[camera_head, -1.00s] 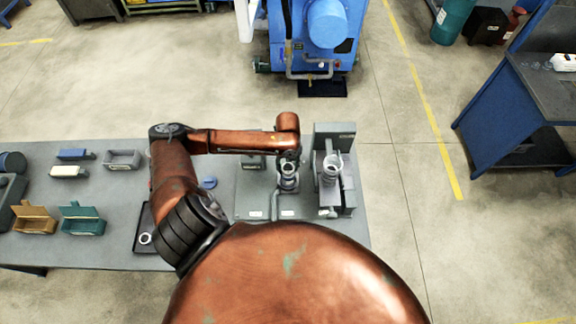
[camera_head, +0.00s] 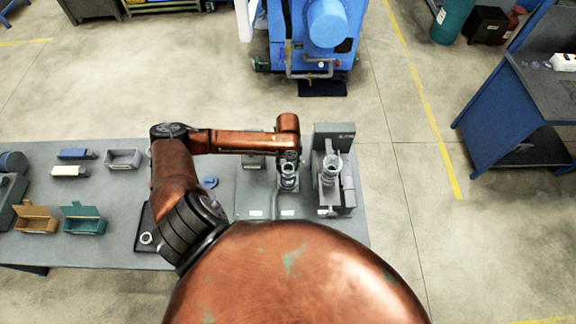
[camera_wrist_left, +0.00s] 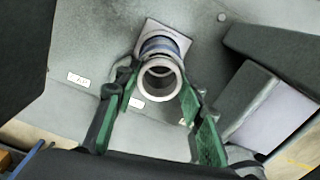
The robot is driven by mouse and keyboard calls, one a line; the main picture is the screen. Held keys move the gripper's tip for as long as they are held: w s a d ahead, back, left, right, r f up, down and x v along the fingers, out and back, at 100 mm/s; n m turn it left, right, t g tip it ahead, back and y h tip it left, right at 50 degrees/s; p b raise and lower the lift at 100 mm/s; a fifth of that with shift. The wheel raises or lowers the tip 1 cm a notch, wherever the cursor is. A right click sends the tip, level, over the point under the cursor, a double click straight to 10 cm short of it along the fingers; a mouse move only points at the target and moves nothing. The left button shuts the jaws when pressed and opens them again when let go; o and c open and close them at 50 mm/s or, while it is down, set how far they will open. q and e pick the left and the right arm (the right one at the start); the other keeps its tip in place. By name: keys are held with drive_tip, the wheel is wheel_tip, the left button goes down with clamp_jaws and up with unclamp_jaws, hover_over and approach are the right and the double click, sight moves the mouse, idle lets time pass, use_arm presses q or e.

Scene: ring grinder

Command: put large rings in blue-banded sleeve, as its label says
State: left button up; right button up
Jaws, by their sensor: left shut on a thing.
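My left gripper (camera_head: 289,164) is over the middle of the grey fixture. In the left wrist view its green-padded fingers (camera_wrist_left: 152,106) are on either side of a large pale metal ring (camera_wrist_left: 160,79), and it is shut on this ring. The ring is right at the mouth of an upright sleeve with a blue band (camera_wrist_left: 160,46); I cannot tell how far it is inside. The sleeve stands on a square plate and also shows in the head view (camera_head: 288,183). Another pale ring (camera_head: 146,238) lies in a dark tray at the left. My right gripper is not in view.
A grey machine (camera_head: 333,140) with a ring-topped post (camera_head: 332,166) stands close right of the sleeve. White labels (camera_head: 256,213) are on the fixture's front. Open tan (camera_head: 37,225) and teal (camera_head: 84,227) boxes stand at the table's left. My arm hides the table's front middle.

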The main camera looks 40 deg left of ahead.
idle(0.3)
use_arm(q)
drive_tip(key=o, duration=1.3)
drive_tip(key=shift+o, duration=0.2)
drive_tip(key=o, duration=0.5)
drive_tip(key=shift+r, duration=0.1)
wheel_tip(320, 180, up, 7)
drive_tip(key=p, duration=0.4)
